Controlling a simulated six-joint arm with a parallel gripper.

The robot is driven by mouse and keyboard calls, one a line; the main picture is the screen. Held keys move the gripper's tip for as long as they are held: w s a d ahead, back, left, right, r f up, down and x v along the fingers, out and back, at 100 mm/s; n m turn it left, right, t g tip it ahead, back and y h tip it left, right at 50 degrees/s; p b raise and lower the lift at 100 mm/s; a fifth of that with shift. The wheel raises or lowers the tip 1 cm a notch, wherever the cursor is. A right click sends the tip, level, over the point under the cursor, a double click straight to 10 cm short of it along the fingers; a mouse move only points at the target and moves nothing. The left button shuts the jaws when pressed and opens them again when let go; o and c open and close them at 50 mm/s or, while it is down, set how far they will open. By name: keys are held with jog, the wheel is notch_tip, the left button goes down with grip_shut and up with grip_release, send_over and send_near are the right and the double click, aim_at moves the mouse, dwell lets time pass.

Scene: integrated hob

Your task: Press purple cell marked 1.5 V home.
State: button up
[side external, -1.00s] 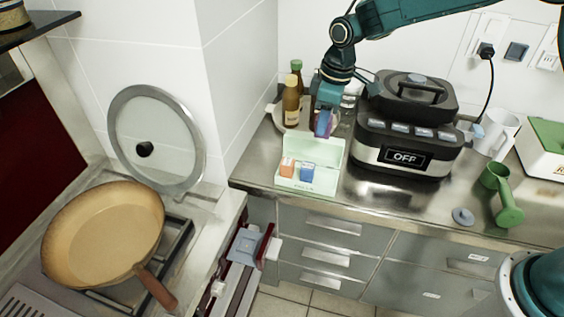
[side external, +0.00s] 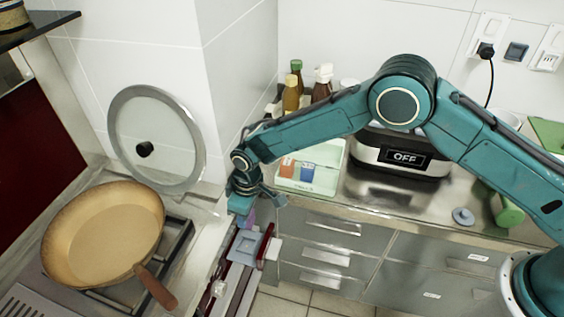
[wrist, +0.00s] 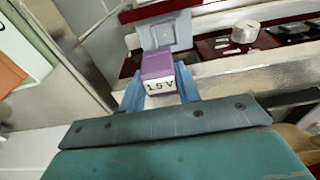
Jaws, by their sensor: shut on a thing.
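The purple cell (wrist: 157,68) has a white label marked 1.5 V that faces the wrist camera. My gripper (wrist: 160,92) is shut on the cell, with one blue finger on each side. In the side external view my gripper (side external: 243,207) points down near the front edge of the counter, and a little purple shows below its fingers. Just beyond the cell is a blue-grey square holder (wrist: 165,33) on a dark red and grey unit; the holder (side external: 246,248) also shows in the side external view. The cell appears above and apart from it.
A pale green tray (side external: 325,187) with an orange and a blue block stands on the counter. A pan (side external: 103,235) sits on the hob at left, with a glass lid (side external: 158,138) leaning behind. An appliance reading OFF (side external: 405,157) stands behind my arm.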

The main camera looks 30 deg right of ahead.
jog(key=shift+s+a+f, duration=0.35)
jog(key=shift+a+f, duration=0.35)
jog(key=shift+f, duration=0.05)
jog(key=shift+f, duration=0.25)
jog(key=shift+f, duration=2.65)
jog(key=shift+f, duration=1.2)
dwell(0.3)
jog(key=o, duration=0.9)
jog(key=shift+r, duration=0.1)
